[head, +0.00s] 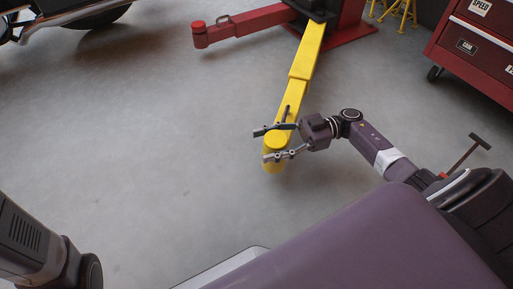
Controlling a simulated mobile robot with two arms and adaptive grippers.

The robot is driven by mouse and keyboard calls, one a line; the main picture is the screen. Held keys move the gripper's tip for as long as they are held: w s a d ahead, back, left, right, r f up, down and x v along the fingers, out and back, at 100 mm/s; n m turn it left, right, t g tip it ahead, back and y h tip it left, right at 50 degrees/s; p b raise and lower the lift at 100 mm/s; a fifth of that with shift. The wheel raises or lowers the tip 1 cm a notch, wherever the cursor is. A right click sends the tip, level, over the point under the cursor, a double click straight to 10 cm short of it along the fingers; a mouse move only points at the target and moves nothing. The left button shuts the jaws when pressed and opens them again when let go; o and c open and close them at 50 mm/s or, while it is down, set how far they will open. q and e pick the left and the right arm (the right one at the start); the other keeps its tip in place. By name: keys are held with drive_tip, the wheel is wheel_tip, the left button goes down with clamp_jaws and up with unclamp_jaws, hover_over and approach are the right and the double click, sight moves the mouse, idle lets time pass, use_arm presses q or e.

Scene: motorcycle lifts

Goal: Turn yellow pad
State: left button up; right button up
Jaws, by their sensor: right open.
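The yellow pad (275,139) is a round disc on the near end of a yellow lift arm (303,62). The arm runs back to the red lift base. My right gripper (262,145) comes in from the right and is open. One finger lies past the far side of the pad and the other past its near side, so the pad sits between them. I cannot tell whether either finger touches it. Of my left arm, only a dark part shows at the bottom left; its gripper is not in view.
A red lift arm (245,23) with its own red pad (199,33) stretches left at the back. A red tool cabinet (477,50) on casters stands at the right. A hammer-like tool (467,153) is at the right. Part of a motorcycle (75,14) shows top left. The grey floor at left is clear.

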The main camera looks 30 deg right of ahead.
drive_tip(key=shift+b+x, duration=0.55)
drive_tip(key=shift+x, duration=1)
drive_tip(key=c, duration=1.2)
drive_tip(key=shift+c, duration=0.4)
